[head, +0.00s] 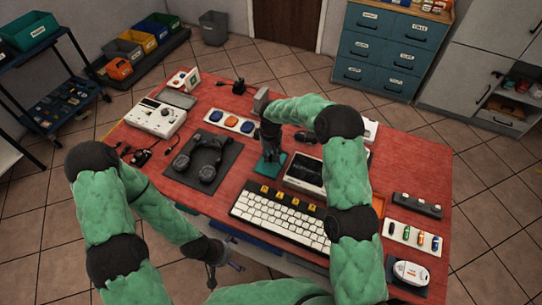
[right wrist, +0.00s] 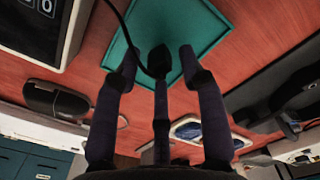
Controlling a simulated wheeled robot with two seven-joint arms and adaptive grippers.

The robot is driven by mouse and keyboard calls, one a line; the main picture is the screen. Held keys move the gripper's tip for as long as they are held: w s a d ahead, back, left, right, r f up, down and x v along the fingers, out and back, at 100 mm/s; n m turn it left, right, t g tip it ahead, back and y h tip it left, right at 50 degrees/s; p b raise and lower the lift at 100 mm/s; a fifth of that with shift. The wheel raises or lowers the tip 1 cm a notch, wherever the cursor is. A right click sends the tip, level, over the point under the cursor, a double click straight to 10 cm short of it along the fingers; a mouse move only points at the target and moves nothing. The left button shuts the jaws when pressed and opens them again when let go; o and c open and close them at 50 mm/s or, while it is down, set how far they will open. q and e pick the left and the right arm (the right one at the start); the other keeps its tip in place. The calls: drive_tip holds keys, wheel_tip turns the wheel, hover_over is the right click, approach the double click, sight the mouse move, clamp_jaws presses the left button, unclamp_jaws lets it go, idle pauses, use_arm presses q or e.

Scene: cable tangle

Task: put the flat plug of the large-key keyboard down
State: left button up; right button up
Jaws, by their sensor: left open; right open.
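The large-key keyboard (head: 283,215) lies at the table's front, with white keys and a few yellow ones. My right gripper (head: 269,152) is over a small teal mat (head: 262,167) behind the keyboard. In the right wrist view, my right gripper (right wrist: 160,62) is open above the teal mat (right wrist: 215,30). A thin black cable (right wrist: 124,28) runs in from the top and ends by the middle finger. A dark end there may be the flat plug; I cannot clearly tell it from the finger. My left gripper (head: 218,277) is open and empty, low in front of the table.
Headphones (head: 203,158) lie on a dark mat left of my right gripper. A dark-screened device (head: 304,173) stands right of the teal mat. A tray of coloured buttons (head: 229,122) lies behind. A white mouse (head: 410,273) and a strip of coloured pieces (head: 413,236) are at the right.

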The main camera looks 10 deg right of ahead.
sight(271, 156)
wheel_tip(271, 156, up, 11)
drive_tip(key=p, duration=0.1)
drive_tip(key=shift+f+p, duration=0.2)
drive_tip(key=shift+p, duration=0.1)
idle(0.4)
